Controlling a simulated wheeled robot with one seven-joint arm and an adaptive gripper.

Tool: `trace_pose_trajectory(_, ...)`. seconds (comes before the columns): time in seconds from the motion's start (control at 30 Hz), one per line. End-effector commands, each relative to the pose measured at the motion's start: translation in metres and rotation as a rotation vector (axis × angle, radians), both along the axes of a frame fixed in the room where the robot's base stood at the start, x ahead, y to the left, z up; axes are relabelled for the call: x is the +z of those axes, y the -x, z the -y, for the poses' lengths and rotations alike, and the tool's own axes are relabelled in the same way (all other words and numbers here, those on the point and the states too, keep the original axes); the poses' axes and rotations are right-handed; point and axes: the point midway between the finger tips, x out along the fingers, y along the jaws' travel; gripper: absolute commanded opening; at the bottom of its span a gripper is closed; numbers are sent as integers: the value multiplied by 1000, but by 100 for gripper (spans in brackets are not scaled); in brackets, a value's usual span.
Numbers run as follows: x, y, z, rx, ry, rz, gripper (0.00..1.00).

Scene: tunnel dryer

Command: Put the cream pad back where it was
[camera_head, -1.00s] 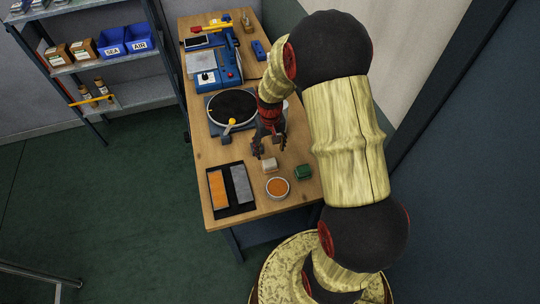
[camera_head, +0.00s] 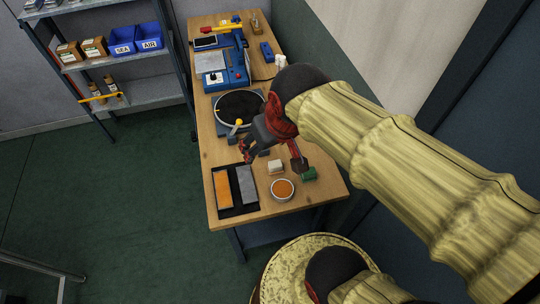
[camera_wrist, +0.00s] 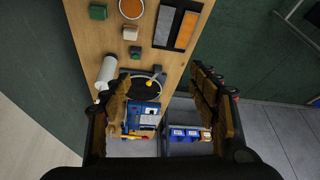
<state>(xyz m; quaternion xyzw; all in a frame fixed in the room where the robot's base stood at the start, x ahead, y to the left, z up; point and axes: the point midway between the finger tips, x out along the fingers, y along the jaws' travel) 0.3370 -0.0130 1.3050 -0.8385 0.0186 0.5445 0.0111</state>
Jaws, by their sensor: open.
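The cream pad (camera_head: 275,167) is a small pale block on the wooden bench, between the tray and the green pad (camera_head: 309,174), behind the round bowl (camera_head: 283,190). It also shows in the wrist view (camera_wrist: 130,33), clear of both fingers. My gripper (camera_head: 273,157) is over the bench with its fingers spread wide on either side of the cream pad in the head view. It is open and empty; its fingers also frame the wrist view (camera_wrist: 165,108). I cannot tell its height above the bench. A small dark green block (camera_wrist: 136,52) lies near the cream pad.
A black tray (camera_head: 238,212) holds an orange bar and a grey bar. Behind are a dark round disc (camera_head: 239,108) with a yellow arm and a blue machine (camera_head: 225,78). A shelf (camera_head: 110,60) is at the left.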

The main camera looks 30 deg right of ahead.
Motion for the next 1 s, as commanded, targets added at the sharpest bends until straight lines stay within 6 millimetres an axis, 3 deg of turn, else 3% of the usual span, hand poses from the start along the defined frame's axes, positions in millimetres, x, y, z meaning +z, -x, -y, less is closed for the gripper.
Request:
trace_pose_trajectory(0.1, 10, 27, -10, 28, 0, 49, 60)
trace_pose_trajectory(0.2, 13, 39, -13, 39, 1, 68, 60)
trace_pose_trajectory(0.63, 12, 44, -14, 43, 0, 74, 60)
trace_pose_trajectory(0.77, -1, 44, -14, 43, 0, 74, 60)
trace_pose_trajectory(1.0, -53, 44, -14, 43, 0, 74, 60)
